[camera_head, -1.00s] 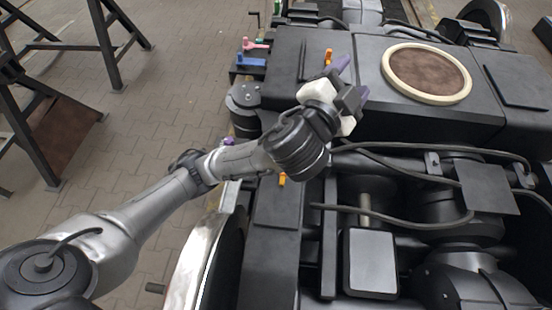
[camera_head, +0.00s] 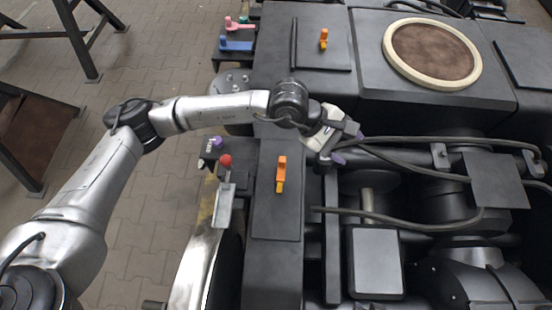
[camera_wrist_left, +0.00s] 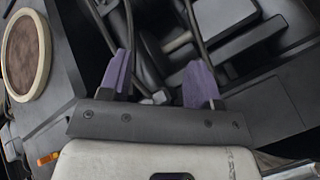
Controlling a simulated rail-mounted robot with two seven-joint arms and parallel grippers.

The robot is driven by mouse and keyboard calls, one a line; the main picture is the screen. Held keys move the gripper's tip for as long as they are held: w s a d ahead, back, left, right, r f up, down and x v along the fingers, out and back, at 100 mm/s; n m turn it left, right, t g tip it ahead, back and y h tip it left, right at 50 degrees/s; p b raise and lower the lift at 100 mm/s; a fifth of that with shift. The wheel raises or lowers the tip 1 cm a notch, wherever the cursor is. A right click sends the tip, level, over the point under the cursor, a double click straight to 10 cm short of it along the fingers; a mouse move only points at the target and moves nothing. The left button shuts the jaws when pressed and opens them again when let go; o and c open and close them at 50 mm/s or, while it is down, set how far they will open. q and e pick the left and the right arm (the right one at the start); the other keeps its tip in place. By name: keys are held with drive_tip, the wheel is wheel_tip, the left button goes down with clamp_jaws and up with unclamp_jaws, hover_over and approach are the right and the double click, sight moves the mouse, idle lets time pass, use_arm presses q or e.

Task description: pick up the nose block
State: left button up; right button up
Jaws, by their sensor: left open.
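No part is marked as the nose block, and I cannot tell for sure which one it is. Small coloured parts in the head view include an orange piece (camera_head: 323,40) on the far dark cover, another orange piece (camera_head: 281,174) on the near dark beam, a pink piece (camera_head: 239,23) and a blue piece (camera_head: 236,44) at the far left edge. My left gripper (camera_head: 348,147) is open and empty, right of the near orange piece, above hoses. Its purple fingers stand apart in the left wrist view (camera_wrist_left: 160,78), over dark bogie parts. My right gripper is not in view.
The tram bogie has hoses (camera_head: 420,142) and a round brown pad with a cream rim (camera_head: 387,55). A red ball knob (camera_head: 225,160) and a small purple piece (camera_head: 216,141) sit left of the beam. Dark stands (camera_head: 85,40) are on the paved floor at left.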

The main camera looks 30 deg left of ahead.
use_arm(q)
drive_tip(key=a+f+m+y, duration=0.4)
drive_tip(key=a+f+y, duration=0.25)
drive_tip(key=a, duration=0.25)
drive_tip(key=m+g+y, duration=0.2)
drive_tip(key=m+y, duration=0.2)
approach(282, 161)
drive_tip(key=shift+m, duration=0.4)
wheel_tip(282, 161, down, 8)
drive_tip(key=b, duration=0.3)
drive_tip(key=shift+d+r, duration=0.1)
drive_tip(key=shift+r, duration=0.05)
wheel_tip(282, 161, down, 4)
drive_tip(key=b, duration=0.3)
drive_tip(key=shift+f, duration=0.6)
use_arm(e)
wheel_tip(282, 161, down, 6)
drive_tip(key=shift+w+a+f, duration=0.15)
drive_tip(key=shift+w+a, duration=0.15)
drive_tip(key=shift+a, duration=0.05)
use_arm(q)
drive_tip(key=shift+r, duration=0.1)
drive_tip(key=shift+c, duration=1.4)
drive_tip(key=c, duration=0.7)
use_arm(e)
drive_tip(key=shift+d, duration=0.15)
